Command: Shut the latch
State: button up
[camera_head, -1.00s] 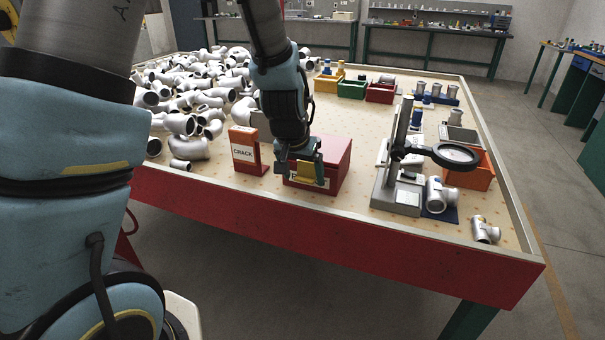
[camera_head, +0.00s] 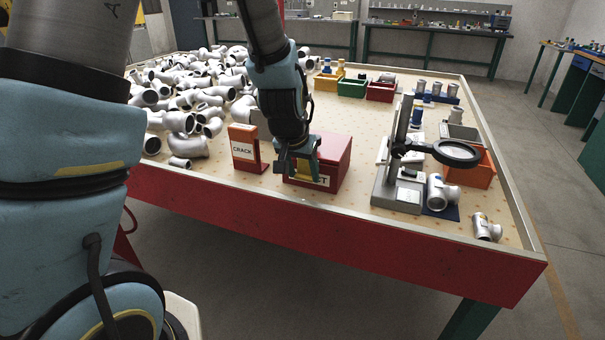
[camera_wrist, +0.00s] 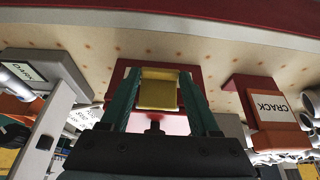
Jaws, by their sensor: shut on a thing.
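The red box (camera_head: 333,157) stands near the front edge of the table with its lid down. A yellow latch piece (camera_wrist: 158,92) is at its front face in the wrist view. My gripper (camera_head: 300,172) is in front of the box, its two teal fingers on either side of the yellow piece. In the wrist view my gripper (camera_wrist: 157,82) is shut on this piece. The fingers and wrist hide part of the box front and its white label (camera_head: 322,181), so I cannot tell how the latch sits against the box.
An orange CRACK sign (camera_head: 244,150) stands close left of the box. A grey stand with a magnifier ring (camera_head: 446,152) is to the right. Many pale pipe castings (camera_head: 190,105) lie at the left. The table front edge is close below the box.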

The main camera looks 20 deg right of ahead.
jog(key=f+t+h+b, duration=0.1)
jog(key=b, duration=0.2)
jog(key=shift+b, duration=0.3)
jog(key=shift+w+d+b, duration=0.1)
jog(key=shift+b, duration=0.35)
jog(key=shift+r+t+h, duration=0.1)
jog(key=shift+t+h, duration=0.2)
jog(key=o, duration=1.4)
jog(key=shift+c, duration=0.2)
jog(key=shift+r, duration=0.1)
